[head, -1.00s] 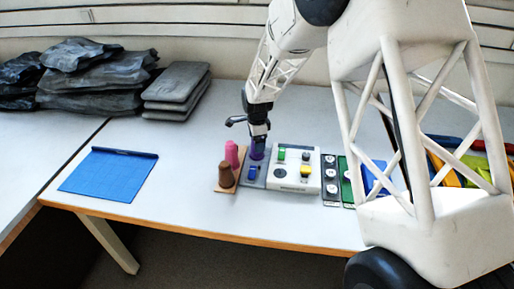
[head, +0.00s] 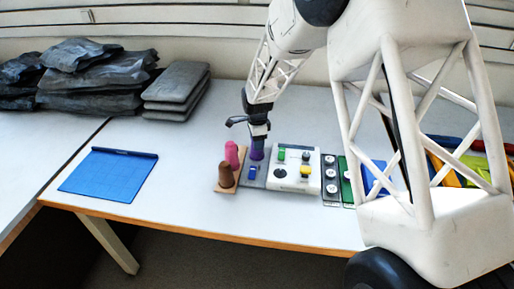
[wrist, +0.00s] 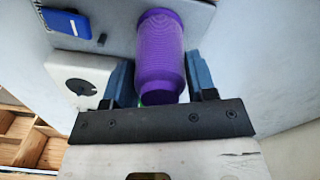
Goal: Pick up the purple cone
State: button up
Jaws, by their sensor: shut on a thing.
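The purple cone (head: 257,152) stands on the far part of a grey plate (head: 252,180), to the right of a pink peg. In the wrist view the purple cone (wrist: 160,60) fills the space between the two blue fingers. My gripper (head: 257,143) is shut on the cone from above, and its fingers (wrist: 160,88) lie along both sides of it. Whether the cone's base still touches the plate is hard to tell.
A brown peg (head: 226,176) and a pink peg (head: 232,154) stand on a wooden board just left. A white panel with buttons (head: 296,184) is close on the right. A blue mat (head: 110,175) lies left; the table between is clear.

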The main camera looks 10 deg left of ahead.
jog(key=shift+r, duration=0.15)
notch_tip(320, 180, up, 10)
dwell(0.7)
dwell(0.5)
jog(key=w+a+f, duration=0.1)
jog(key=a, duration=0.7)
jog(key=shift+w+a+f, duration=0.3)
jog(key=shift+w+f, duration=0.1)
jog(key=shift+f, duration=0.2)
jog(key=shift+f, duration=2)
jog(key=shift+f, duration=1.6)
dwell(1.2)
